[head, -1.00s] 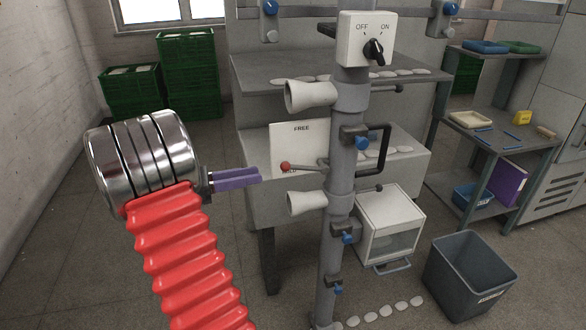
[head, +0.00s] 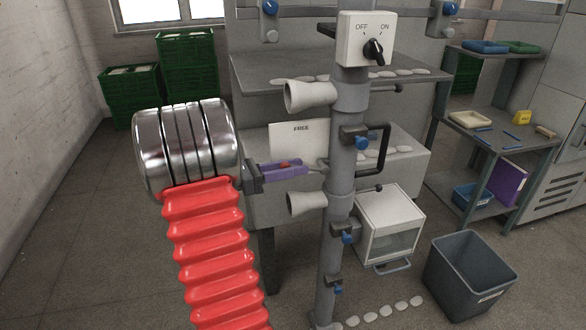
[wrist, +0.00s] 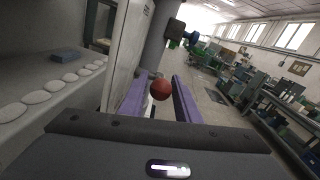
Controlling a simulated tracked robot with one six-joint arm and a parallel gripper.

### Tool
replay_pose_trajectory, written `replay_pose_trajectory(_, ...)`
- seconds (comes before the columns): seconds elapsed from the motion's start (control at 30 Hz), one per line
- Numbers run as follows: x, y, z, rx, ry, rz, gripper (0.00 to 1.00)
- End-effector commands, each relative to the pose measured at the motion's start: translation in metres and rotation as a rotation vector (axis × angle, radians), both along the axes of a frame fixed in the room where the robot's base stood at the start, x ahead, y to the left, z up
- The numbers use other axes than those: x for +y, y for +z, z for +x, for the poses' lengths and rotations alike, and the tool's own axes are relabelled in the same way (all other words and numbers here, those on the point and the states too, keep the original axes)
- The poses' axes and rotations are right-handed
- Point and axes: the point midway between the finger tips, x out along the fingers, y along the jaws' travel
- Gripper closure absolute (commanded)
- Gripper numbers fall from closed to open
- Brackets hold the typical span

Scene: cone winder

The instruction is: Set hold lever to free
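The hold lever has a red ball knob (head: 285,163) on a thin rod. It sticks out to the left from the grey post (head: 342,185), about level, low in front of a white plate (head: 292,140). FREE is printed at the plate's top; its lower lettering is hidden behind my gripper. My gripper (head: 298,167) has purple fingers, one on each side of the knob. In the wrist view, the red knob (wrist: 161,90) sits between the open fingers, with visible gaps beside it.
An OFF/ON switch box (head: 366,40) tops the post. Pale cones (head: 310,96) stick out above and below the lever. A black handle (head: 382,145) is right of the post, and a grey bin (head: 468,275) stands at lower right.

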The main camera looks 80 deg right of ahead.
Motion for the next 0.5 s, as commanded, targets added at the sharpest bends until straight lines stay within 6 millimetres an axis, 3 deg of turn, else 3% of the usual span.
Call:
replay_pose_trajectory(0.23, -0.0001, 0.0000, -0.0001, 0.000, 0.000, 0.000, 0.71)
replay_pose_trajectory(0.5, 0.0001, 0.0000, 0.0002, 0.000, 0.000, 0.000, 0.90)
